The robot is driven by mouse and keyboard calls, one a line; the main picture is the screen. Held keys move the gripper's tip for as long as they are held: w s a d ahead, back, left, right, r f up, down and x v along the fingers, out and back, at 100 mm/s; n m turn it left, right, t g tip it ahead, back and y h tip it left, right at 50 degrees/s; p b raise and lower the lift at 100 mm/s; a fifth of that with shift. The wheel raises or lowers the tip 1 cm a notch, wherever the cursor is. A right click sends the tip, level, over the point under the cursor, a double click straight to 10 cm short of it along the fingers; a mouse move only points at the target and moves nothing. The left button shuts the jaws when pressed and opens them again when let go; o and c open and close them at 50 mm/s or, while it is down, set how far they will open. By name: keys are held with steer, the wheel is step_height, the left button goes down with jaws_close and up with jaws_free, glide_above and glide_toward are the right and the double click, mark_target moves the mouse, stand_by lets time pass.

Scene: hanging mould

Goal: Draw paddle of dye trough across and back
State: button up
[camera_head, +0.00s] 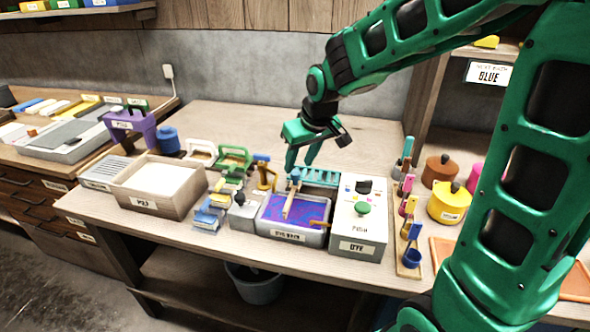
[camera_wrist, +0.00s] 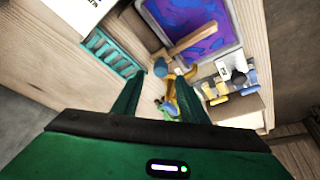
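The dye trough (camera_head: 320,238) is a grey tray labelled "DYE BATH" with swirled purple and blue dye; it also shows at the top of the wrist view (camera_wrist: 240,50). Its wooden paddle (camera_head: 289,205) leans into the dye, with a blue upper end. In the wrist view the paddle (camera_wrist: 195,38) lies slantwise over the trough's edge. My gripper (camera_head: 300,168) points down above and behind the trough, near the paddle's blue end. In the wrist view its fingers (camera_wrist: 155,97) are spread, with nothing visibly clamped. Whether a finger touches the paddle cannot be told.
A yellow stand with a blue top (camera_head: 266,178) is close left of my gripper. A white "DYE" box (camera_head: 348,228) adjoins the trough's right side, with a teal rack (camera_head: 320,178) behind. The "PULP" vat (camera_head: 150,200) stands left.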

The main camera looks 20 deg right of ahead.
mark_target(296, 172)
steer(key=shift+x, duration=2.1)
steer(key=shift+s, duration=0.1)
steer(key=shift+d, duration=0.1)
jaws_close()
